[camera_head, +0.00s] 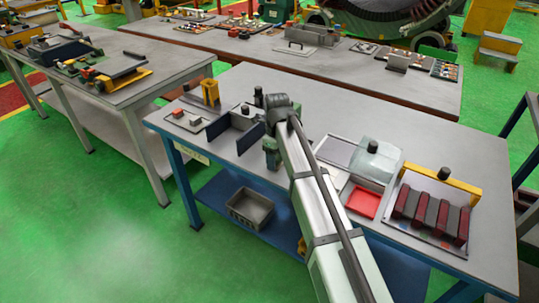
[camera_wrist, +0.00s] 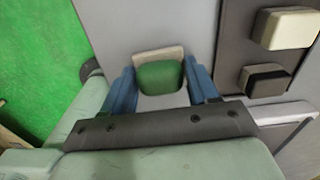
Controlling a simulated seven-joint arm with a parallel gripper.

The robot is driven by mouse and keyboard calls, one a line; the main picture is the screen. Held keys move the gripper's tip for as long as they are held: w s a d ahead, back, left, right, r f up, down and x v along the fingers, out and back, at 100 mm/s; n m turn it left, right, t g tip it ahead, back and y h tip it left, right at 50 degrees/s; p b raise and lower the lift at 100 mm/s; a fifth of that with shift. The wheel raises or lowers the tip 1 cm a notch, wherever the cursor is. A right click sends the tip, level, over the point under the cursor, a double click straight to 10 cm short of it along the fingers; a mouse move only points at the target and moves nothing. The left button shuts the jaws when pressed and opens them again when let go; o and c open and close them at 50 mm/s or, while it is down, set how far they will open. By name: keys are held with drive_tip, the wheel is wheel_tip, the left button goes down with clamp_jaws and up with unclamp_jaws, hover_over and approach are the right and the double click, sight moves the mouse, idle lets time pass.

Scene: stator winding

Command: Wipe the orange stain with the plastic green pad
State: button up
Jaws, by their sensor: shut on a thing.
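The green pad (camera_wrist: 160,77) has a pale beige edge and sits between the two blue fingers of my gripper (camera_wrist: 162,86) in the wrist view. The fingers are shut on it from both sides. In the head view my gripper (camera_head: 271,153) is above the left part of the near grey table (camera_head: 300,88), largely hidden by my arm. The pad cannot be made out there. I cannot make out an orange stain in either view; my arm hides part of the tabletop.
Dark blue upright plates (camera_head: 250,138) stand left of my gripper. A red tray (camera_head: 363,202), a clear-covered box (camera_head: 377,160) and a yellow-handled tray (camera_head: 436,212) with dark blocks are at the right. A grey bin (camera_head: 250,208) is on the lower shelf. The table's back middle is clear.

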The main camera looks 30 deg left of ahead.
sight(260, 158)
drive_tip(key=shift+d, duration=0.55)
drive_tip(key=shift+a, duration=3.6)
drive_tip(key=shift+a+r, duration=0.15)
wheel_tip(260, 158, up, 8)
